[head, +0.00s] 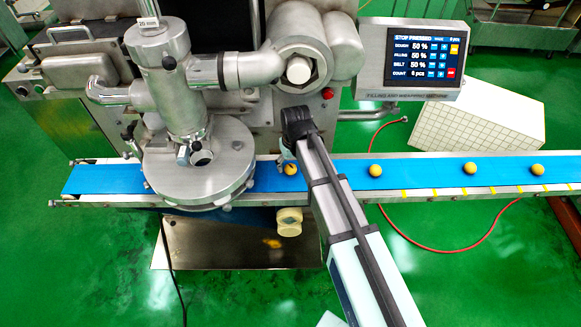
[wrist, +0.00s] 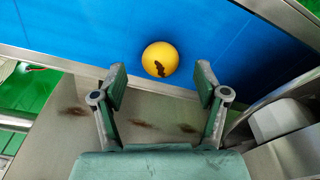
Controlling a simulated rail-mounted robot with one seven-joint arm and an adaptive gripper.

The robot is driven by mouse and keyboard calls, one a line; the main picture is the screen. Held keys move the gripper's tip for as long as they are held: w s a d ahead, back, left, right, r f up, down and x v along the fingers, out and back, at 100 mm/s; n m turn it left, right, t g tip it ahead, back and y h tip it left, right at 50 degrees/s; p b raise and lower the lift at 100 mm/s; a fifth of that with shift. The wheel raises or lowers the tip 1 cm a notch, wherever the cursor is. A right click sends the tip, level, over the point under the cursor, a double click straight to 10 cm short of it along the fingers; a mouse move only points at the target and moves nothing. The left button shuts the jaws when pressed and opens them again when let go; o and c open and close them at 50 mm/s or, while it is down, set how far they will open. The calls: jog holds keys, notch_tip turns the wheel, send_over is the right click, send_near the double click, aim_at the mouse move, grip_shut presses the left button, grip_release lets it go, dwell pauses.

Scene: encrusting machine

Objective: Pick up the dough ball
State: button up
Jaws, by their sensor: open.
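A yellow dough ball (wrist: 160,59) with a dark brown patch lies on the blue belt close to the belt's near metal edge in the wrist view. My gripper (wrist: 161,82) is open, with its two fingers spread to the left and right. In the picture the ball is just beyond the fingertips, centred between them; nothing is held. In the head view a ball (head: 291,169) shows on the belt beside the end of my arm, and my gripper is mostly hidden there.
The conveyor belt (head: 420,172) carries more dough balls to the right, including one (head: 376,170) just right of my arm. The machine's round metal outlet (head: 199,170) stands left of my gripper. A control panel (head: 408,58) reading "STOP PRESSED" is at the upper right.

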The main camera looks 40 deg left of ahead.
jog(key=shift+w+a+f+p, duration=0.1)
jog(key=shift+f+p, duration=0.1)
jog(key=shift+f, duration=0.5)
jog(key=shift+a+f+p, duration=0.1)
jog(key=shift+f+p, duration=0.05)
jog(key=shift+f, duration=0.55)
jog(key=c, duration=1.2)
jog(key=shift+c, duration=0.2)
jog(key=shift+r+b, duration=0.15)
jog(key=shift+b, duration=0.15)
